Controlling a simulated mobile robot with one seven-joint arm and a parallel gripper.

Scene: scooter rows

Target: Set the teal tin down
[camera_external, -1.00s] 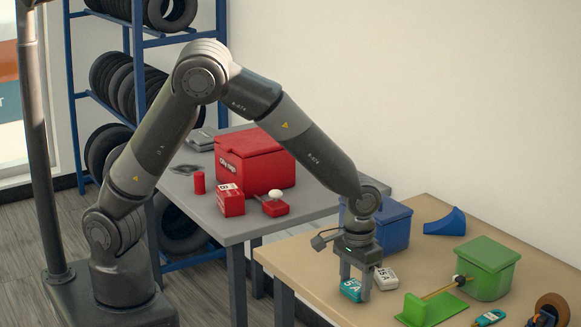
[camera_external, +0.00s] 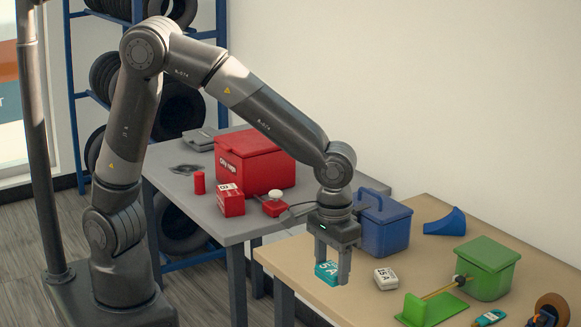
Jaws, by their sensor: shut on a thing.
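The teal tin (camera_external: 326,273), with white lettering, is between the fingers of my gripper (camera_external: 333,268). My gripper points down and is shut on it. The tin appears to be held above the left part of the tan table (camera_external: 345,307), though the gap beneath it is hard to judge. A finger hides part of the tin's right side. A similar white tin (camera_external: 386,279) lies on the tan table just right of my gripper.
A blue lidded bin (camera_external: 385,230) stands behind my gripper, with a blue wedge (camera_external: 446,222) beyond. A green bin (camera_external: 486,270) and green stand (camera_external: 432,307) are to the right. The grey table (camera_external: 225,223) at left holds a red box (camera_external: 260,167) and small red items.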

